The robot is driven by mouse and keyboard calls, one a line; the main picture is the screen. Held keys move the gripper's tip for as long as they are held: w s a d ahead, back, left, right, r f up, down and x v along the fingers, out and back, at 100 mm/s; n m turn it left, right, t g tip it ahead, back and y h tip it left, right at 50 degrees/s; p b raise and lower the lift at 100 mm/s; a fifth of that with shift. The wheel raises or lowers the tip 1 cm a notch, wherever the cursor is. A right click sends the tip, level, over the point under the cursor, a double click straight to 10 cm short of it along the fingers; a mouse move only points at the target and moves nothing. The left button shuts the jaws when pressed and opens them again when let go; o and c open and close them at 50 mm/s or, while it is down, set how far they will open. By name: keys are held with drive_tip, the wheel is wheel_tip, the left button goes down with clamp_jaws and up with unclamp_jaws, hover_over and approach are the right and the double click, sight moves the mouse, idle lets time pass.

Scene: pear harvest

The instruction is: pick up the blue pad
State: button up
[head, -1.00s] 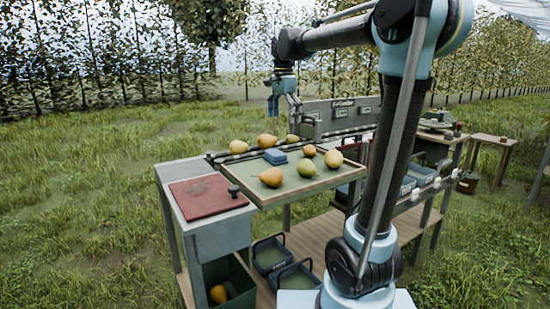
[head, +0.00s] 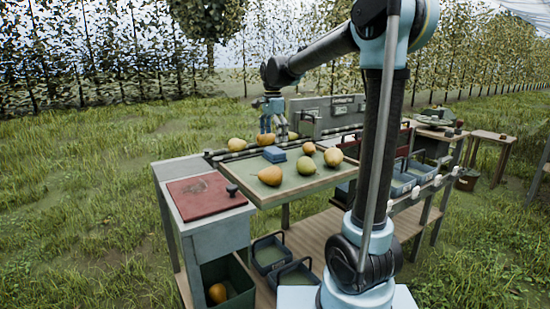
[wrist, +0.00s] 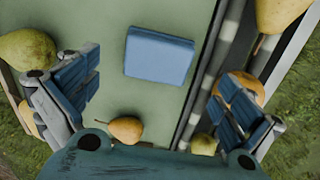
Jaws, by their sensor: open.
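The blue pad (head: 274,155) is a small rectangular block lying on the green sorting tray (head: 262,189). In the wrist view the blue pad (wrist: 159,55) lies flat near the top middle, slightly tilted in the picture. My gripper (head: 274,134) hangs just above and behind the pad in the head view, fingers pointing down. In the wrist view my gripper (wrist: 150,100) has its two blue-padded fingers wide apart. The pad shows in the gap between them, toward the top, and neither finger touches it.
Several pears lie around the pad, including a yellow one (head: 271,175) in front and a green one (head: 307,166) to its right. Rails (head: 240,154) run along the tray's back. A red board (head: 205,191) is at the left. Blue bins (head: 401,180) stand at the right.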

sight(274, 150)
drive_tip(key=shift+w+d+f, duration=0.1)
drive_tip(key=shift+d+f, duration=0.05)
drive_tip(key=shift+f, duration=1.5)
drive_tip(key=shift+d+f, duration=0.1)
drive_tip(key=shift+f, duration=1.5)
drive_tip(key=c, duration=1.2)
